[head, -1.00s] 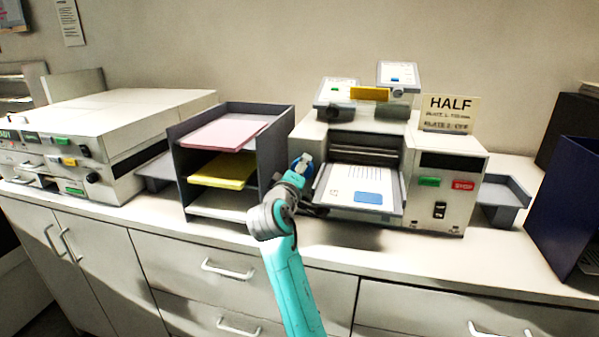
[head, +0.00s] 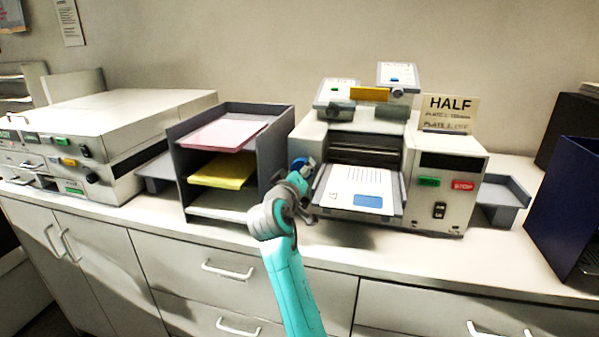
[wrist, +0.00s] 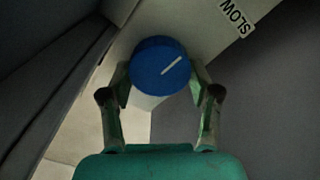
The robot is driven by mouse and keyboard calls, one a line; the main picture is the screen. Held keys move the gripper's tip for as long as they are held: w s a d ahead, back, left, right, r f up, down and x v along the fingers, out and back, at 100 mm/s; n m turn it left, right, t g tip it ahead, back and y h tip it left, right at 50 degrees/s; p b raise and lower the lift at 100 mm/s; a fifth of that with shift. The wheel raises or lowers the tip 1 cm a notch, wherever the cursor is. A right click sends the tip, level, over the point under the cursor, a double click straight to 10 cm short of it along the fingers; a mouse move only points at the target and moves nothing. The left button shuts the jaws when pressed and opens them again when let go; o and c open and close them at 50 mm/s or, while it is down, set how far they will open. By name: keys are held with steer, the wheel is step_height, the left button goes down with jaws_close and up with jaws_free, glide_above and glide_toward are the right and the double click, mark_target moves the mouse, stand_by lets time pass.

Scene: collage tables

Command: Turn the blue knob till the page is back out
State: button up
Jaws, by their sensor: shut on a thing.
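The blue knob (wrist: 155,70) fills the middle of the wrist view, its white mark slanting up to the right. My gripper (wrist: 160,82) is shut on it, one finger on each side. In the head view the knob (head: 298,163) shows at the left side of the copier-like machine (head: 440,205), with my gripper (head: 305,172) at it and partly hiding it. The page (head: 345,185), white with printed lines and a blue block, lies on the machine's front tray (head: 360,216), below the dark slot. I cannot tell whether its back edge is clear of the slot.
A grey paper rack (head: 275,150) with pink and yellow sheets stands close left of my gripper. Another machine (head: 130,110) stands further left. A dark blue folder box (head: 565,210) is at the right. A "HALF" sign (head: 450,112) stands on top.

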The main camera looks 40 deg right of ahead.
steer(key=m, duration=0.8)
steer(key=shift+s+m, duration=0.1)
steer(key=shift+m, duration=0.3)
stand_by(0.4)
steer(key=o, duration=1.2)
steer(key=shift+c, duration=0.2)
steer(key=shift+d, duration=0.1)
